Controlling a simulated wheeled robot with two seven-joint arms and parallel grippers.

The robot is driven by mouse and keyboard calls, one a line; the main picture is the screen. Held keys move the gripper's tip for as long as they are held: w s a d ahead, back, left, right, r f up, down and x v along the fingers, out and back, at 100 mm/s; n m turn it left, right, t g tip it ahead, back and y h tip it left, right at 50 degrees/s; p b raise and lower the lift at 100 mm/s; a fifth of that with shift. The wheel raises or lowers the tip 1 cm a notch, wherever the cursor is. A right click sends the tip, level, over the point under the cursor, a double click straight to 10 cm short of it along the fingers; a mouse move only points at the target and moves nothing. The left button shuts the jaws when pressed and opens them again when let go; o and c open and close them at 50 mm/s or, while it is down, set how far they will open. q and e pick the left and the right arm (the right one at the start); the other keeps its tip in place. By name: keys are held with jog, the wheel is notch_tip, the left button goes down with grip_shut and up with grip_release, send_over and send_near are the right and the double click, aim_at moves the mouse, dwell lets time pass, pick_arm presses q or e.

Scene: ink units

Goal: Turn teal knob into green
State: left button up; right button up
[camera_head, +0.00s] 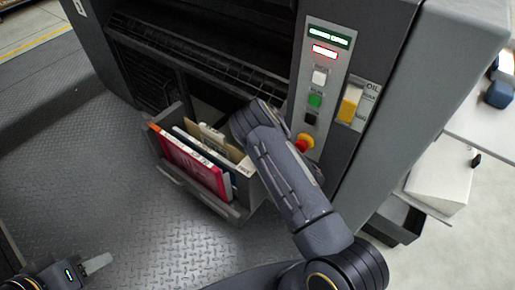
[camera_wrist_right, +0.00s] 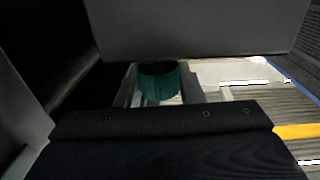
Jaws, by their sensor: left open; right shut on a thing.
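The teal knob (camera_wrist_right: 158,82) shows in the right wrist view as a short, dark teal cylinder near the middle. My right gripper (camera_wrist_right: 160,88) is shut on it, with a broad grey part above and a dark part below. In the head view my right arm reaches up into the dark machine opening, and its fingers and the knob are hidden there. No green zone beside the knob can be made out. My left gripper (camera_head: 82,268) is open and empty at the lower left of the head view, partly cut off, far from the machine.
The grey machine (camera_head: 385,60) has a panel with a green button (camera_head: 315,100) and a red-and-yellow emergency stop (camera_head: 304,142) close to my right arm. An open bin (camera_head: 243,185) with folders stands below the opening. The checkered floor (camera_head: 95,180) at left is clear.

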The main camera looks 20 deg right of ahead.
jog(key=shift+r, duration=0.1)
dwell(0.3)
jog(key=o, duration=1)
jog(key=shift+c, duration=0.2)
jog(key=p+v, duration=0.1)
jog(key=v, duration=0.6)
jog(key=shift+s+d, duration=0.2)
jog(key=shift+s, duration=0.1)
